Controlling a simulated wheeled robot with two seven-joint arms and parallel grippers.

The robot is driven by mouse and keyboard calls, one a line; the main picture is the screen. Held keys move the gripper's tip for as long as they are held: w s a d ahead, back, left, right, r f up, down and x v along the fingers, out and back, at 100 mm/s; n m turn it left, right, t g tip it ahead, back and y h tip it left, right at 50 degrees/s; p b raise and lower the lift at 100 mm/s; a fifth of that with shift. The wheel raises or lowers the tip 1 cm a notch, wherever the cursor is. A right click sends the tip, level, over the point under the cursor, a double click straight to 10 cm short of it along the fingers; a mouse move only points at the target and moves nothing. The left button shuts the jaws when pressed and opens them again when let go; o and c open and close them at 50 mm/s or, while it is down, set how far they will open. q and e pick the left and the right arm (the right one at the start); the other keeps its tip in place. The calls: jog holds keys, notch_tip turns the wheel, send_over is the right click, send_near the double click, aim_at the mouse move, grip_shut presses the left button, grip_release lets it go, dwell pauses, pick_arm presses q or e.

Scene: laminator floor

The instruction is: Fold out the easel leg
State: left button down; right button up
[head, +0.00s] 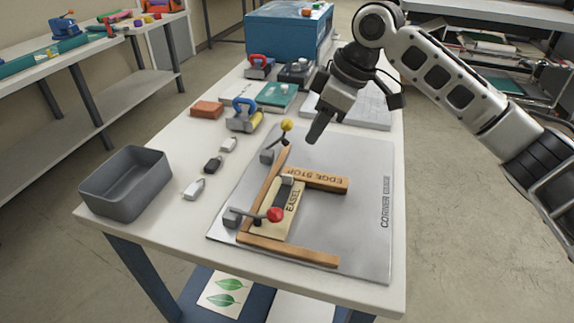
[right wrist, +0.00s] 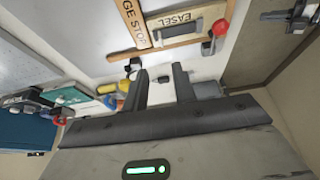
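The easel (head: 291,210) is a pale board lettered EASEL, lying flat against the wooden edge stop (head: 322,181) on a grey metal plate. A dark strip, apparently its leg (head: 283,194), lies along the board. The easel also shows at the top of the right wrist view (right wrist: 176,24). My right gripper (head: 318,134) is above the plate, beyond the edge stop and apart from the easel. In the right wrist view its two fingers (right wrist: 161,76) stand apart with nothing between them. My left gripper is not in view.
A grey bin (head: 127,184) stands at the table's left. Small blocks, blue-handled tools and a teal book (head: 276,96) lie beyond. The plate's right side is clear.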

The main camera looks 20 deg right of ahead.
aim_at(283, 190)
jog(key=x, duration=1.3)
jog(key=shift+a+f, duration=0.15)
jog(key=shift+f, duration=0.1)
grip_shut()
